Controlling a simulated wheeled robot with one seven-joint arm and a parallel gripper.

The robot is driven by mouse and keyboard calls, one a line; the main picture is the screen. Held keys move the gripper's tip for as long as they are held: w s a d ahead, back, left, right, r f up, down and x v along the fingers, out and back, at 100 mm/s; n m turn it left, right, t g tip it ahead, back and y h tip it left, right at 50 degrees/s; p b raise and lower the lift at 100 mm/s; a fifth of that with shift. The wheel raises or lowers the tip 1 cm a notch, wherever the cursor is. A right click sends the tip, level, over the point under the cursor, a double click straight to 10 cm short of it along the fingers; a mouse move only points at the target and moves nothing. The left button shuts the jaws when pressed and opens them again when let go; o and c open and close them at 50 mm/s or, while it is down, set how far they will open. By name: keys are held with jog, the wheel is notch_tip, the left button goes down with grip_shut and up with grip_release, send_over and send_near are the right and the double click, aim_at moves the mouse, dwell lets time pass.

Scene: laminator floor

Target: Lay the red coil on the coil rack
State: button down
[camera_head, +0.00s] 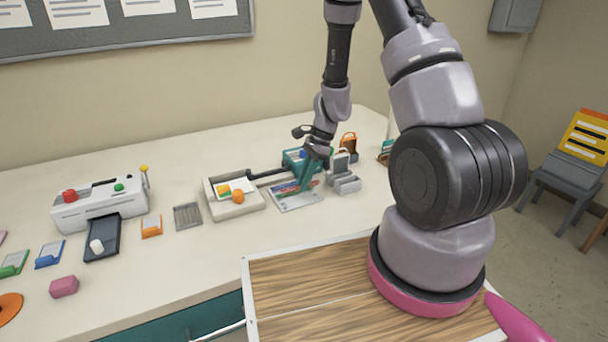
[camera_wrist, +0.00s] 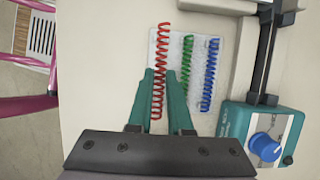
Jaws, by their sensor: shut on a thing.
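My gripper (camera_wrist: 160,76) has teal fingers shut on the red coil (camera_wrist: 163,42). The coil runs lengthwise between the fingers, with its far end sticking out past the tips. The coil is over the left part of the pale coil rack (camera_wrist: 229,62); whether it touches the rack, I cannot tell. A green coil (camera_wrist: 187,62) and a blue coil (camera_wrist: 210,75) lie on the rack to its right, roughly parallel. In the head view, my gripper (camera_head: 303,187) is low over the rack (camera_head: 297,204), and the fingers partly hide it.
A teal device with a blue knob (camera_wrist: 265,146) stands close right of the rack in the wrist view. In the head view, a trimmer (camera_head: 236,210) is left of the rack and grey blocks (camera_head: 347,185) are right. A white laminator (camera_head: 90,215) stands farther left.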

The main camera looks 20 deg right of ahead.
jog(key=shift+f, duration=2.05)
jog(key=c, duration=0.8)
grip_release()
jog(key=shift+o, duration=0.2)
